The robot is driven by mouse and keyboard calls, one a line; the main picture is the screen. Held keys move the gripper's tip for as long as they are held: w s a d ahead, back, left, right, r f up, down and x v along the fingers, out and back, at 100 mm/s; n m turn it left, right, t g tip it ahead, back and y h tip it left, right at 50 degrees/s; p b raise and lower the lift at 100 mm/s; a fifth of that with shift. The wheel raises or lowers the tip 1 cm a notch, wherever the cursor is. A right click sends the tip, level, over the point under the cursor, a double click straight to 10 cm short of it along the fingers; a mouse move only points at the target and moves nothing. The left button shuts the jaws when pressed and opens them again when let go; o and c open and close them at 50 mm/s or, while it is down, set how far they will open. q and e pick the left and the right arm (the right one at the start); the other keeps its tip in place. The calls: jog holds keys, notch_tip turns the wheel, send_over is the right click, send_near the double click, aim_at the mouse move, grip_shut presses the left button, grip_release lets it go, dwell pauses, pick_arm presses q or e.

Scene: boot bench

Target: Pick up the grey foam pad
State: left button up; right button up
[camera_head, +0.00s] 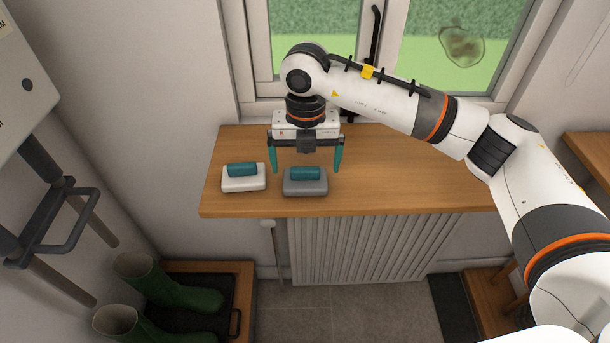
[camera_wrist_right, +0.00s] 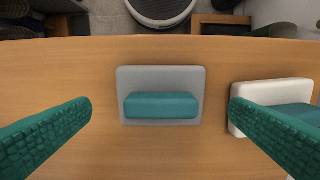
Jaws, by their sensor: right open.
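The grey foam pad (camera_head: 305,187) lies on the wooden bench top near its front edge, with a teal block (camera_head: 305,173) on it. In the right wrist view the grey pad (camera_wrist_right: 161,78) and its teal block (camera_wrist_right: 161,105) lie between my fingers. A white pad (camera_head: 244,184) with a similar teal block (camera_head: 242,169) sits to its left. My right gripper (camera_head: 306,165) is open, with teal fingers spread wide, above and slightly behind the grey pad. It holds nothing, and the fingers look clear of the pad. My left gripper is not in view.
The wooden top (camera_head: 400,185) is clear to the right of the pads. A window (camera_head: 430,50) with a black handle stands behind. A radiator (camera_head: 360,248) is below, and green boots (camera_head: 165,285) stand in a tray at lower left.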

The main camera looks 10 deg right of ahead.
aim_at(305, 168)
jog(key=shift+f+p, duration=0.4)
jog(key=shift+f, duration=1.5)
jog(key=shift+w, duration=0.1)
jog(key=c, duration=0.9)
jog(key=shift+r, duration=0.1)
notch_tip(305, 168, up, 9)
jog(key=shift+a+r+b, duration=0.1)
jog(key=shift+b, duration=0.95)
jog(key=shift+r, duration=0.3)
